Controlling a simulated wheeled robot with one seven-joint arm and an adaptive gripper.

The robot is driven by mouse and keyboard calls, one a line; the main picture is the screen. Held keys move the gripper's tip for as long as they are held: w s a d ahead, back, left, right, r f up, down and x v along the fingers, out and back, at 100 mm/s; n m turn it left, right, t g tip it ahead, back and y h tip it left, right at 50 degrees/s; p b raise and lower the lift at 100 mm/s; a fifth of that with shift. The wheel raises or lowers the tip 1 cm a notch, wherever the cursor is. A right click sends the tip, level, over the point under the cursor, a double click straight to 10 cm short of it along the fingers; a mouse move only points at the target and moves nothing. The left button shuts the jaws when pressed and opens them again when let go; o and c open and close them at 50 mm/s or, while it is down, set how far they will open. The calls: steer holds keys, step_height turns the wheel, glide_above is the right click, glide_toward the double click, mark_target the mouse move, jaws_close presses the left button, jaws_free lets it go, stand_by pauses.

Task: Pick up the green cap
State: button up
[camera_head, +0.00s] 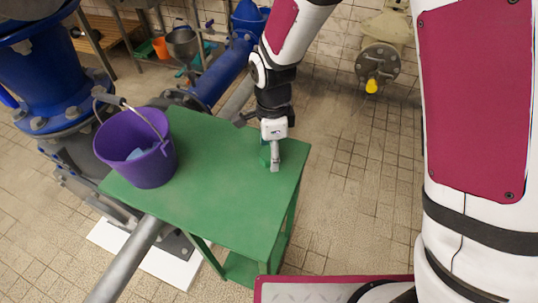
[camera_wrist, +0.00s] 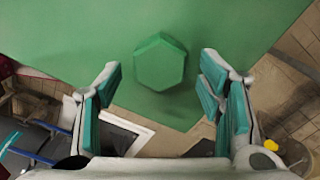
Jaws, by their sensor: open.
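The green cap (camera_wrist: 161,62) is a hexagonal piece on the green table (camera_wrist: 60,25), close to one table edge. In the head view the cap (camera_head: 265,154) is partly hidden by my gripper (camera_head: 272,158), which points down over the right part of the table. My gripper is open and empty. Its exact height over the cap is hard to tell.
A purple bucket (camera_head: 136,150) with a raised handle and something light blue inside stands on the table's left part. Large blue pipework (camera_head: 52,75) stands behind and left of the table. A flange with a yellow tip (camera_head: 378,62) is on the back wall. The tabletop's middle is clear.

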steer(key=shift+f, duration=0.35)
steer(key=shift+c, duration=0.6)
steer(key=c, duration=1.1)
steer(key=shift+r, duration=0.1)
